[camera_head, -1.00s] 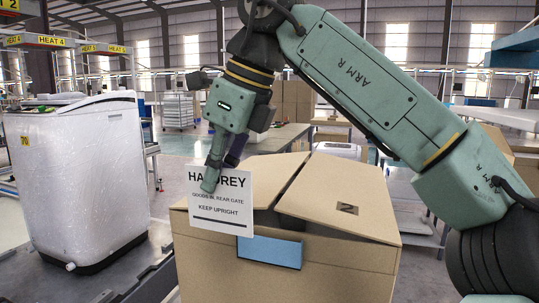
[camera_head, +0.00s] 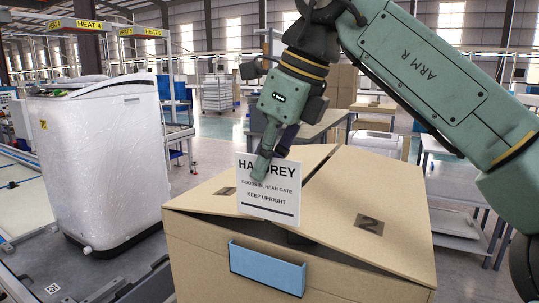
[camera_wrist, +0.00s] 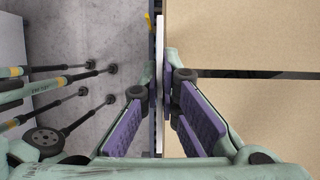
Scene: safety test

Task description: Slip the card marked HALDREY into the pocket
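The white card marked HALDREY (camera_head: 270,205) is upright in the head view, its printed face toward the camera. My gripper (camera_head: 266,165) is shut on its upper part, and a finger covers some letters of the name. In the wrist view my gripper (camera_wrist: 160,88) has its purple pads on both sides of the card (camera_wrist: 159,50), which shows edge-on as a thin white strip. The blue pocket (camera_head: 267,270) is on the front face of a cardboard box. The card is above the pocket in the head view, its lower edge apart from the pocket's rim.
The cardboard box (camera_head: 355,272) has its top flaps nearly closed, with a dark gap between them and a "2" mark on the right flap. A plastic-wrapped white appliance (camera_head: 100,165) stands at the left. Tables and shelving stand behind.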

